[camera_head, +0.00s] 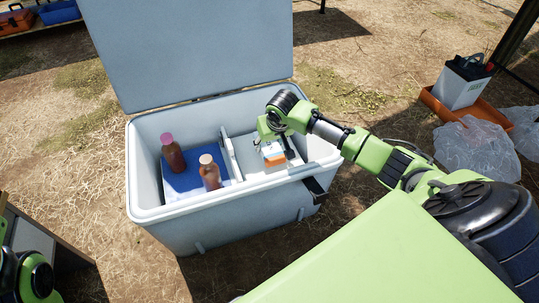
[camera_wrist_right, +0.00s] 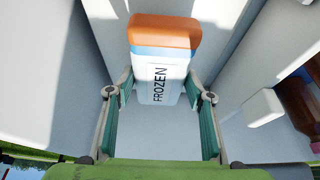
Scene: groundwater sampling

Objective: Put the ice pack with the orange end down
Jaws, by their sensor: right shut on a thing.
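The ice pack (camera_head: 274,154) is a white and blue block with an orange end, inside the right compartment of the open cooler (camera_head: 290,185). In the right wrist view the ice pack (camera_wrist_right: 160,80) shows the word FROZEN, with its orange end farthest from the gripper. My right gripper (camera_head: 273,133) reaches down into the cooler and is shut on the ice pack; in the wrist view its fingers (camera_wrist_right: 160,92) lie on either side of it. Whether the pack touches the compartment floor I cannot tell.
A divider (camera_head: 231,157) splits the cooler. Its left compartment holds two brown bottles (camera_head: 173,155) (camera_head: 210,175) and a blue pad (camera_head: 186,181). The lid (camera_head: 190,50) stands open behind. A battery (camera_head: 463,82) in an orange tray (camera_head: 430,104) and clear bags (camera_head: 478,148) are at right.

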